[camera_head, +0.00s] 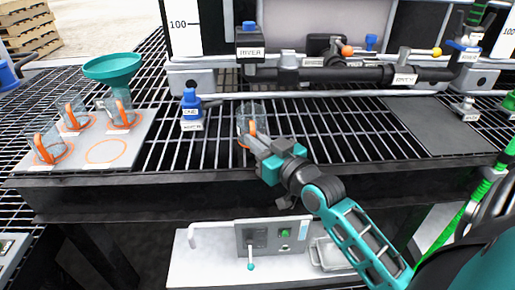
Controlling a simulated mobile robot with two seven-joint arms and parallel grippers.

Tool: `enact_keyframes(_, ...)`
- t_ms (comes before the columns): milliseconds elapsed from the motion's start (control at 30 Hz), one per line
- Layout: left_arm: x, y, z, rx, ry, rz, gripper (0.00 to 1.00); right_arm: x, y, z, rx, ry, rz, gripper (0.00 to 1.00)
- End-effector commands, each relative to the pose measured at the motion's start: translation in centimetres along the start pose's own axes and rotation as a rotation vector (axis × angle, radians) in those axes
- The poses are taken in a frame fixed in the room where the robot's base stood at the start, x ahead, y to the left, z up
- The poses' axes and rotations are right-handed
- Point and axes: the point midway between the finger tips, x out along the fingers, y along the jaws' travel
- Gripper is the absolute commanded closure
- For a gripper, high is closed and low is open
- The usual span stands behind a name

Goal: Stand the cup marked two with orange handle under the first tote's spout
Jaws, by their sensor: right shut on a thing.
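A clear cup with an orange handle (253,111) is at the middle of the black grating, under the pipework. My right gripper (252,138) reaches it from the front right and is shut on its handle. Any mark on the cup is too small to read, and I cannot tell whether its base touches the grating. Above it is a blue-topped valve with a white label (250,52) by the first tote. The spout opening itself is not clear to see. My left gripper is not in view.
A white board (133,148) at the left holds several clear cups with orange handles and one empty orange ring (106,151). A teal funnel (112,66) stands behind it. A blue valve (190,103) stands left of the held cup. A grey pipe (330,94) crosses behind it.

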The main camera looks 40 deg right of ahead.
Motion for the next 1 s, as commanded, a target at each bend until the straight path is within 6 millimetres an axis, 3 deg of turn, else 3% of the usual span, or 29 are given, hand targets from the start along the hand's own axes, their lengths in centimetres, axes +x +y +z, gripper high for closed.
enact_keyframes(400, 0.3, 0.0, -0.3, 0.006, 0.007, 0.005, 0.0, 0.3, 0.2, 0.8, 0.0, 0.002, 0.001, 1.0)
enact_keyframes(433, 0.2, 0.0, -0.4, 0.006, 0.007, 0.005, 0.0, 0.3, 0.2, 0.7, 0.0, 0.002, 0.001, 0.87)
enact_keyframes(667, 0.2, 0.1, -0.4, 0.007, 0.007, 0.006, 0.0, 0.3, 0.2, 0.7, 0.0, 0.002, 0.001, 0.65)
enact_keyframes(1000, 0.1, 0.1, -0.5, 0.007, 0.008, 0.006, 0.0, 0.1, 0.2, 0.3, 0.0, 0.001, 0.001, 0.64)
